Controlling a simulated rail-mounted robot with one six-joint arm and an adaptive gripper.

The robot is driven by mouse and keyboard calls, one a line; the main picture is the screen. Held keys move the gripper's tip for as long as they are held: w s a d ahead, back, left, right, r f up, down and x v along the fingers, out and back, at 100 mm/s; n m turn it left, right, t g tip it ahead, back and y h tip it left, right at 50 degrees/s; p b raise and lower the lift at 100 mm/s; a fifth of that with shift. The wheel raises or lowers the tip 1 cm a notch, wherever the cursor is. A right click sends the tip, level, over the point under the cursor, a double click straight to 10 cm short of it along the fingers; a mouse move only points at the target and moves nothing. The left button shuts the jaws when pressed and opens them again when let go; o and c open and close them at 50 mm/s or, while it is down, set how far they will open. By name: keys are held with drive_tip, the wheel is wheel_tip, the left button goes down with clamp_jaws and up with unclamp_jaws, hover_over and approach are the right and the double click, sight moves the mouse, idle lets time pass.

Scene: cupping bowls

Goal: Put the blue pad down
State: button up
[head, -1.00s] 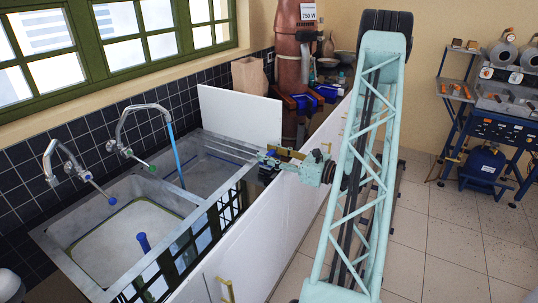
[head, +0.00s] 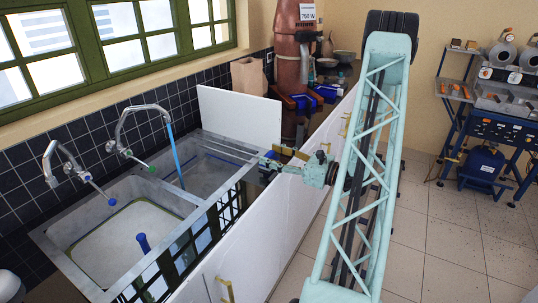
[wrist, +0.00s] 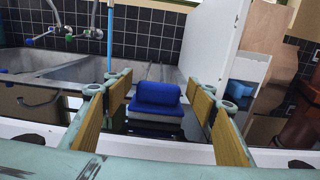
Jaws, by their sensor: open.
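The blue pad (wrist: 158,93) shows in the wrist view, lying on a pale grey block-like base over the dark surface at the edge of the sink. In the head view my gripper (head: 278,158) is at the right end of the sink unit, above the white cabinet front.
A white upright panel (head: 240,115) stands just behind my gripper. The metal sink (head: 125,235) with taps is to the left. A copper column (head: 295,75) with blue parts stands beyond the panel. The tiled floor (head: 440,240) at right is open.

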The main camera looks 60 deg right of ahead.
drive_tip(key=s+p, duration=0.1)
drive_tip(key=s, duration=0.9)
drive_tip(key=shift+s+d, duration=0.2)
drive_tip(key=shift+d, duration=0.1)
